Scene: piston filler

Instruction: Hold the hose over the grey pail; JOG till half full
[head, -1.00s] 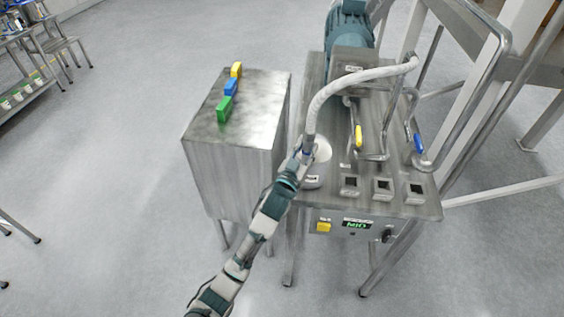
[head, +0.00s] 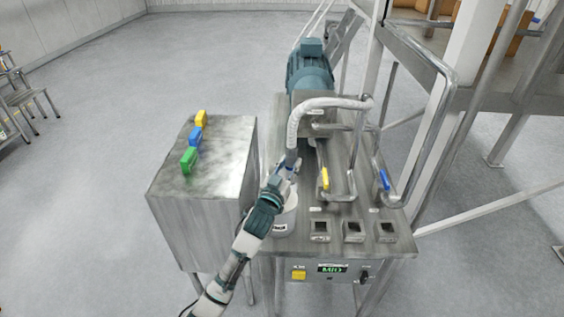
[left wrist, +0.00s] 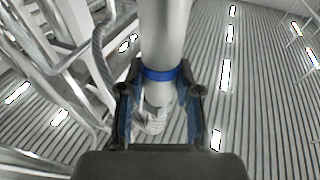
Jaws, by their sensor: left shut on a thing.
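The pale hose (head: 335,103) arcs from the back of the machine down to my left gripper (head: 287,172). The gripper is shut on it near its lower end. In the left wrist view the hose (left wrist: 164,35) runs between the two fingers (left wrist: 160,90), with a blue band around it. The pail (head: 284,222), light grey with a label, stands on the machine's front left corner, partly behind my gripper and arm. The hose's outlet and the pail's contents are hidden in the head view. A yellow button (head: 299,274) is on the front panel, left of a green display (head: 332,269) reading MID.
A steel cabinet (head: 200,223) with yellow, blue and green blocks stands at the left. The machine deck has a yellow-handled valve (head: 325,179), a blue-handled valve (head: 384,180) and square sockets (head: 353,230). A dark knob (head: 364,278) sits right of the display. Pipes and frame legs crowd the right.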

